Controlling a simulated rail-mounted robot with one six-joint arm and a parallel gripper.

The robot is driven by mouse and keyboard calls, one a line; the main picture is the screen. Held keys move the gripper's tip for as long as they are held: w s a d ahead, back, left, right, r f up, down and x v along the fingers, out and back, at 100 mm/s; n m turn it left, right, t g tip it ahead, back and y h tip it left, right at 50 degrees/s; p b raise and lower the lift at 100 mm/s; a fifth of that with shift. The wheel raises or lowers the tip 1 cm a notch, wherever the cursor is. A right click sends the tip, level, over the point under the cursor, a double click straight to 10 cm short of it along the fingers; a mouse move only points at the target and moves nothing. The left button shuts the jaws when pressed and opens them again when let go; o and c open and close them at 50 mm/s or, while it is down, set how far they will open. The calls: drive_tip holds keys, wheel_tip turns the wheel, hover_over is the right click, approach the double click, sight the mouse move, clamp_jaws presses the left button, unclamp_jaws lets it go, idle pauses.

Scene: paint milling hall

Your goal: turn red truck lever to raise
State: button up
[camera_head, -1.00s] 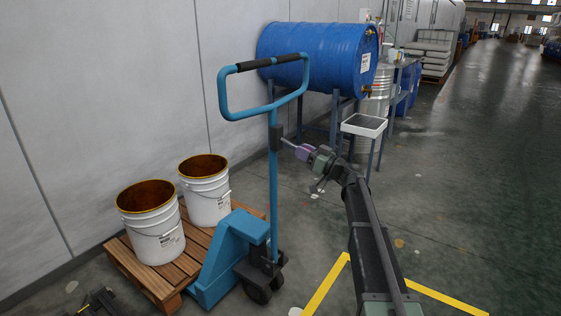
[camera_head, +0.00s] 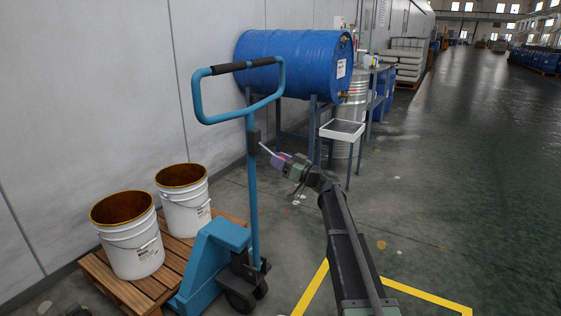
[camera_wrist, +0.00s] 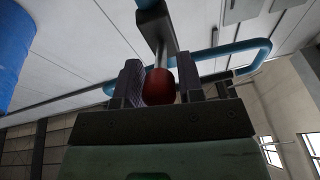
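The blue pallet truck (camera_head: 225,250) stands with its looped handle up and a dark box (camera_head: 254,141) on its handle post. A thin grey lever (camera_head: 265,149) slopes down to the right from this box. In the wrist view the lever's rod (camera_wrist: 167,53) ends in a red knob (camera_wrist: 160,88). My gripper (camera_head: 276,158) is at the lever's outer end. In the wrist view my gripper (camera_wrist: 161,85) has one finger on each side of the knob, and the knob fills the gap. The knob is hidden in the head view.
Two white buckets (camera_head: 135,245) stand on a wooden pallet (camera_head: 120,292) by the truck. Behind are a blue drum (camera_head: 290,62) on a stand and a small tray stand (camera_head: 342,131). Yellow floor lines (camera_head: 430,297) lie in front. The floor at right is clear.

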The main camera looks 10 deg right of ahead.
drive_tip(key=o, duration=0.3)
drive_tip(key=b+v, duration=0.2)
drive_tip(key=v, duration=0.9)
drive_tip(key=shift+b, duration=0.3)
